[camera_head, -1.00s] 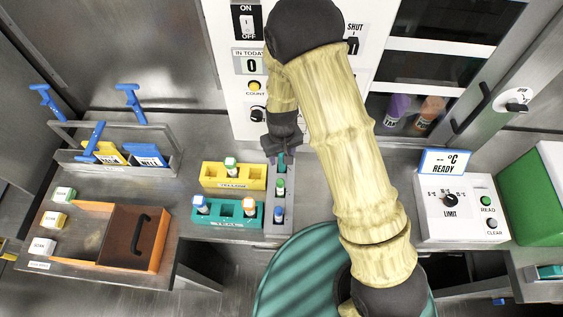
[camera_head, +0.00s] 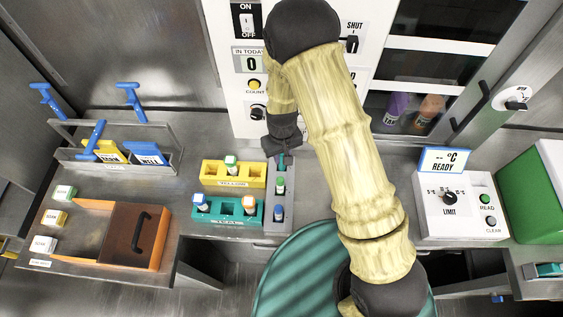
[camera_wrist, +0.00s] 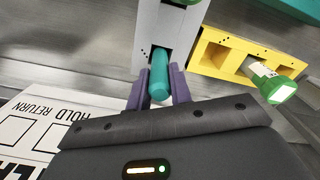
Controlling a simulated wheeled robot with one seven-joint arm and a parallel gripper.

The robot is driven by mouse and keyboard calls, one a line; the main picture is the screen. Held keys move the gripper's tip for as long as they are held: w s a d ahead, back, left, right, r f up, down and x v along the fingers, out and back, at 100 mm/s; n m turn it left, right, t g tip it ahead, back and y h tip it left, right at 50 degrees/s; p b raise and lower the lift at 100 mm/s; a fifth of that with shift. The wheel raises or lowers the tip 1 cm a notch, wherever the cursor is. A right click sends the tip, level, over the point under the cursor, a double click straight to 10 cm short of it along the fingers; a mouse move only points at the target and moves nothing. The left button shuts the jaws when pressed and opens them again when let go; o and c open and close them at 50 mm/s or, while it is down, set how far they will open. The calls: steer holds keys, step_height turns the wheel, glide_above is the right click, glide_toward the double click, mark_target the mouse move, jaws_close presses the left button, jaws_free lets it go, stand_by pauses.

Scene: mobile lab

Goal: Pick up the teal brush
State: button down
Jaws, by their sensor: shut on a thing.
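The teal brush shows in the wrist view (camera_wrist: 159,78) as a teal rod between the two purple fingers of my gripper (camera_wrist: 160,88). My gripper is shut on it. Its far end reaches toward a slot in the grey rack (camera_wrist: 150,30); I cannot tell whether it is clear of the slot. In the head view the brush (camera_head: 282,160) is a small teal piece under my gripper (camera_head: 283,150), at the back end of the grey rack (camera_head: 270,222). My wrist partly hides it there.
A yellow block (camera_head: 212,181) and a teal block (camera_head: 229,221) with capped vials stand left of the rack. The white machine panel (camera_head: 240,100) rises close behind. A limit box (camera_head: 462,222) stands right.

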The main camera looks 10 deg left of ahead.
step_height(320, 180, up, 10)
steer(key=shift+b, duration=1)
